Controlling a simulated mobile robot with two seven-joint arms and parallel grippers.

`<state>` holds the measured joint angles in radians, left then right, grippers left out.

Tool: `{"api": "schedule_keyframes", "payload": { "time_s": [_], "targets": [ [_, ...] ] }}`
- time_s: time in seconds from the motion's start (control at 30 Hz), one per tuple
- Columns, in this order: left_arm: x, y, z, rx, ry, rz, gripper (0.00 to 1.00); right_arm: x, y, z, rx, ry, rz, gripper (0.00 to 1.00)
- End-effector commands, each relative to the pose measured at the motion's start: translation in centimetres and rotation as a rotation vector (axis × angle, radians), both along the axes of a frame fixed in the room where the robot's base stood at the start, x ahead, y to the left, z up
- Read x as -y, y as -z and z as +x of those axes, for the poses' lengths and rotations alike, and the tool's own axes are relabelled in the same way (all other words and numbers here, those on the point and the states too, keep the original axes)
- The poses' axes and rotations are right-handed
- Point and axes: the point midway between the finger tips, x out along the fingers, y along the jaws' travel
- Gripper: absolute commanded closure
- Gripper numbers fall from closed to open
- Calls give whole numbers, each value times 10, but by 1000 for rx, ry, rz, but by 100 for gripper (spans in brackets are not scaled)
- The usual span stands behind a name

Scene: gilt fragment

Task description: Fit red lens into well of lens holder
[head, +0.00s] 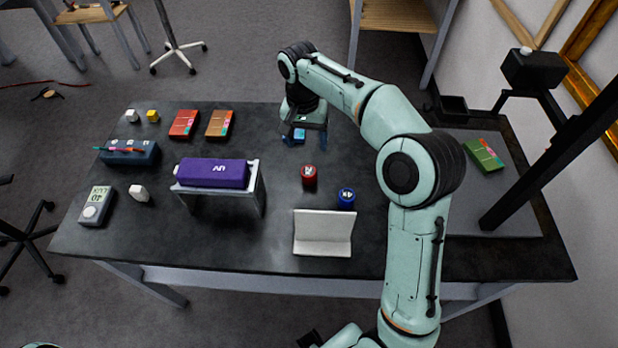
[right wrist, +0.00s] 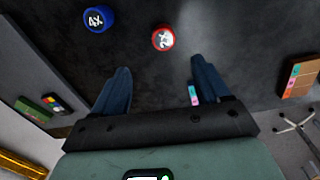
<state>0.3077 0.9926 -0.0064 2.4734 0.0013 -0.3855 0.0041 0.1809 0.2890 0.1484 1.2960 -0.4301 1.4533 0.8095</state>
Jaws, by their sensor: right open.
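The red lens (head: 309,174) is a short red cylinder standing upright on the dark table. Its marked white top faces up in the right wrist view (right wrist: 163,38). A dark blue block (head: 130,152) with pale marks on top lies at the table's left; it may be the lens holder, but I cannot make out a well. A thin red and green stick lies across it. My right gripper (head: 304,140) is above the table, behind the red lens in the head view. Its blue fingers (right wrist: 154,92) are apart with nothing held between them. My left gripper is out of view.
A blue lens marked 4X (head: 346,197) stands close to the red one. A white angled stand (head: 323,232) is in front. A purple case (head: 212,172) rests on a grey stand (head: 257,192) to the left. A black post (head: 545,165) rises at right.

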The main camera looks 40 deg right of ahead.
Motion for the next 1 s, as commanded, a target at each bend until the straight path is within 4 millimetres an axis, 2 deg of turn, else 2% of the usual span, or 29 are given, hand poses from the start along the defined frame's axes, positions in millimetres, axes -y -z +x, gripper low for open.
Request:
{"api": "schedule_keyframes", "payload": {
  "time_s": [0.4,0.67,0.9,1.0],
  "targets": [
    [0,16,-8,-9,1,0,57,3,67,-3,-3,25,-2,25],
    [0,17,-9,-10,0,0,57,3,86,-3,-3,23,-2,25],
    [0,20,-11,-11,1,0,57,4,122,-3,-1,24,-2,25],
    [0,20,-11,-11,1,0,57,4,129,-3,0,24,-2,25]
  ]
}}
